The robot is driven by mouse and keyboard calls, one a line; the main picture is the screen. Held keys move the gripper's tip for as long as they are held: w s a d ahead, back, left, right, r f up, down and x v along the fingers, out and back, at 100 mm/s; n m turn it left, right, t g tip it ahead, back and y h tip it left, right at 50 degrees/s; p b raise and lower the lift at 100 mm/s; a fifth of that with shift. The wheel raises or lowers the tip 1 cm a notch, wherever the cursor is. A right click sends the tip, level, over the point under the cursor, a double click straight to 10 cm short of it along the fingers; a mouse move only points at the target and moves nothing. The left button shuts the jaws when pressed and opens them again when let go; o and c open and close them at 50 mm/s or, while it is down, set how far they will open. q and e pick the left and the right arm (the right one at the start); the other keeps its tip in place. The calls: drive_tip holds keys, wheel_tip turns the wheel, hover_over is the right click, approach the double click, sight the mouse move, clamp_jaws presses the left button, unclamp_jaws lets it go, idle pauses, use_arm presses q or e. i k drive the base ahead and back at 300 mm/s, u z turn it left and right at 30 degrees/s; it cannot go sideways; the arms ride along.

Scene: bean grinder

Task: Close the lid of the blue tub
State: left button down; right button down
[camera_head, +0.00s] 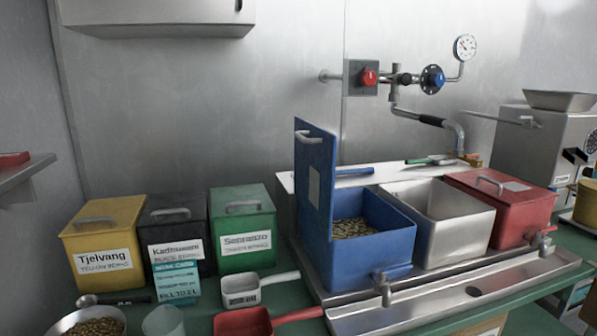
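The blue tub (372,258) stands in a metal stand near the middle of the head view, with brownish beans (350,228) inside. Its blue lid (313,185) is open and stands upright along the tub's left side. The lid has a metal handle (308,138) near its top and a pale label on its face. Neither of my grippers shows in the head view.
An open metal tub (450,252) and a closed red tub (505,200) stand to the right. Yellow (100,278), black and green (243,262) lidded bins stand left. Scoops (243,322) lie in front. A tap pipe (455,128) hangs behind.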

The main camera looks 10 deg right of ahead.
sight(315, 147)
drive_tip(key=u, duration=1.8)
drive_tip(key=k, duration=0.95)
drive_tip(key=z, duration=1.1)
drive_tip(key=i, duration=0.55)
drive_tip(key=u, duration=0.05)
